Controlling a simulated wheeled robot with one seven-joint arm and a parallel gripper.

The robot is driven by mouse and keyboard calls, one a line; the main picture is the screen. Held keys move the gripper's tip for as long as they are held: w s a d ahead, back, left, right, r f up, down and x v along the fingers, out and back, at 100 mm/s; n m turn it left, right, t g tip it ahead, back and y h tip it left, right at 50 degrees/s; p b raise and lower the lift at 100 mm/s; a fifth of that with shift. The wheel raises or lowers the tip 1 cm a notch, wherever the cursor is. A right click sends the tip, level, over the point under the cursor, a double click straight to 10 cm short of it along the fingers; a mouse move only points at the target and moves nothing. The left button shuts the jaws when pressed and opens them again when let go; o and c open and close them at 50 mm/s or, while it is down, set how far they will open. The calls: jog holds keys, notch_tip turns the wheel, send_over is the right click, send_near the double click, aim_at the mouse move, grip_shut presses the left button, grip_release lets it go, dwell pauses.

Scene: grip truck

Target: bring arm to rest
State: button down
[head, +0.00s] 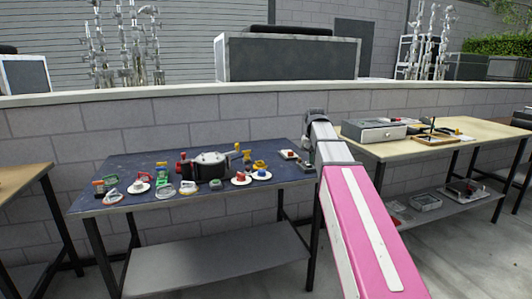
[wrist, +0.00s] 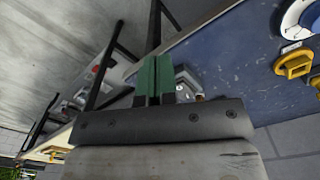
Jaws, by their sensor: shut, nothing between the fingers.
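My gripper (wrist: 154,76) shows in the wrist view with its two green fingers together and nothing between them. In the head view my pink and white arm reaches forward from the lower right to the right end of the blue-topped table (head: 125,194). The gripper end there is small and partly hidden by the arm, near the table's right edge. In the wrist view the blue tabletop (wrist: 235,65) lies beyond and to the right of the fingers. A grey object (wrist: 186,82) shows just right of the fingertips; I cannot tell if they touch.
A pale table (head: 470,136) at right holds a grey drawer box (head: 373,131) and a wooden tray (head: 436,139). A block wall (head: 180,118) runs behind. Floor shows between the tables.

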jog(key=s+f, duration=0.7)
jog(key=f, duration=0.4)
jog(key=s+f+n, duration=0.1)
jog(key=s+f, duration=0.6)
jog(key=f, duration=0.5)
jog(key=s+f+n, duration=0.1)
jog(key=s+f, duration=0.6)
jog(key=f, duration=0.4)
jog(key=shift+f, duration=0.15)
